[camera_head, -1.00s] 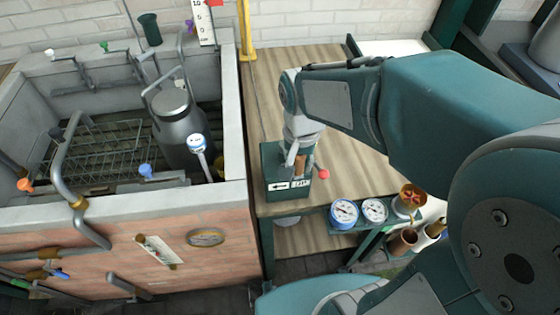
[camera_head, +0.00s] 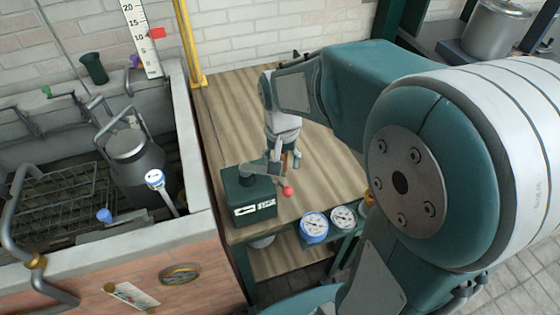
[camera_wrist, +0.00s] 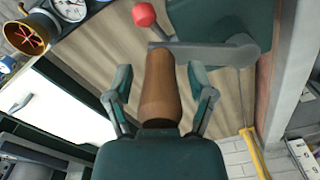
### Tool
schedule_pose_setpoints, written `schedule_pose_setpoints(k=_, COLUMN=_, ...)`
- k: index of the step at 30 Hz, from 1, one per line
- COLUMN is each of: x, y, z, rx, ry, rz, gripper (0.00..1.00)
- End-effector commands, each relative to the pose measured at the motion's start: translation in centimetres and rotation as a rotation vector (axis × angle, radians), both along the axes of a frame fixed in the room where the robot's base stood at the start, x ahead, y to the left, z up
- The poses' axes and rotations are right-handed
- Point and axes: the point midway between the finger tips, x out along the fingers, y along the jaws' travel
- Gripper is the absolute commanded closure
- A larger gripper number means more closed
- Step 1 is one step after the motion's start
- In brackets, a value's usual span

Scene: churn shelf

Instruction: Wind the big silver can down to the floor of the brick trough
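The big silver can (camera_head: 140,168) hangs or stands inside the brick trough (camera_head: 200,262) at the left, its bail raised. Its base is hidden, so I cannot tell its height above the floor. A green winch box (camera_head: 248,197) stands on the wooden bench beside the trough. Its grey crank arm (camera_wrist: 205,54) carries a brown wooden handle (camera_wrist: 158,88). A red ball knob (camera_head: 287,190) shows in front of it. My gripper (camera_wrist: 160,85) is over the box's right side in the head view. Its fingers are on both sides of the handle, with visible gaps.
A ruler scale (camera_head: 140,38) with a red pointer (camera_head: 157,33) near 10 stands behind the trough. Two dials (camera_head: 328,222) sit at the bench front. A yellow post (camera_head: 188,45) rises at the bench's back left. The bench right of the box is bare.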

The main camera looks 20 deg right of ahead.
Motion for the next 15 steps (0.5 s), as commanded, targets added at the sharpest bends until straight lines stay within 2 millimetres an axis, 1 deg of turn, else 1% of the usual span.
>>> schedule_pose_setpoints(k=10, x=0.0, y=0.0, z=0.1, rx=0.001, ry=0.000, rz=0.000, gripper=0.21)
schedule_pose_setpoints(k=13, x=0.1, y=0.0, z=0.8, rx=0.000, ry=-0.002, rz=0.000, gripper=0.21)
schedule_pose_setpoints(k=15, x=0.1, y=0.0, z=1.8, rx=0.000, ry=-0.004, rz=0.000, gripper=0.21)
